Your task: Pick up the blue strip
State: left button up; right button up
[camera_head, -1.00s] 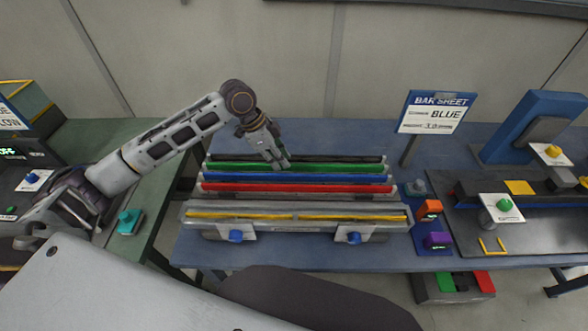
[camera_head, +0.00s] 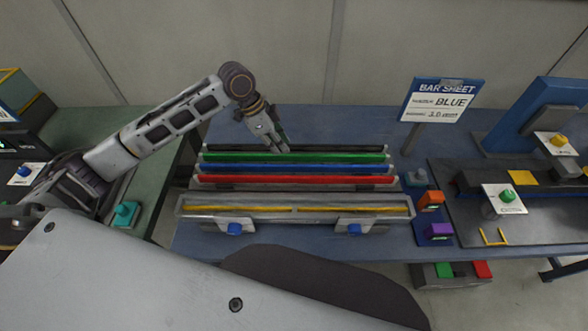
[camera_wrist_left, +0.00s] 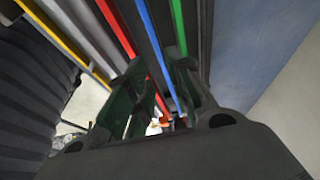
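The blue strip (camera_head: 330,168) lies lengthwise in a rack on the table, between a green strip (camera_head: 340,158) and a red strip (camera_head: 300,180). My left gripper (camera_head: 280,148) is over the back of the rack near its middle, with its fingertips beside the green strip in the picture. In the left wrist view the gripper's two fingers (camera_wrist_left: 162,105) are apart, and the blue strip (camera_wrist_left: 156,48) runs between them. The gripper holds nothing; the gap to the strip is unclear. My right gripper is not in view.
A grey rail with a yellow strip (camera_head: 250,209) and blue knobs lies in front of the rack. The table's back left is clear.

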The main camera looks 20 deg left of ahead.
aim_at(292, 165)
pick_arm(q)
jog(key=x, duration=0.7)
jog(key=shift+d, duration=0.1)
jog(key=shift+f, duration=0.2)
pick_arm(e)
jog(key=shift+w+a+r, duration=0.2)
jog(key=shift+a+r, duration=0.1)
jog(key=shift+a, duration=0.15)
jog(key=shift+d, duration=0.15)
pick_arm(q)
jog(key=shift+p, duration=0.3)
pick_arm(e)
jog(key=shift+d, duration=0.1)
pick_arm(q)
jog(key=shift+d+f, duration=0.15)
jog(key=shift+f, duration=0.1)
jog(key=shift+p+x, duration=0.5)
jog(key=shift+x, duration=1.75)
jog(key=shift+s+f, duration=0.1)
jog(key=shift+s, duration=0.05)
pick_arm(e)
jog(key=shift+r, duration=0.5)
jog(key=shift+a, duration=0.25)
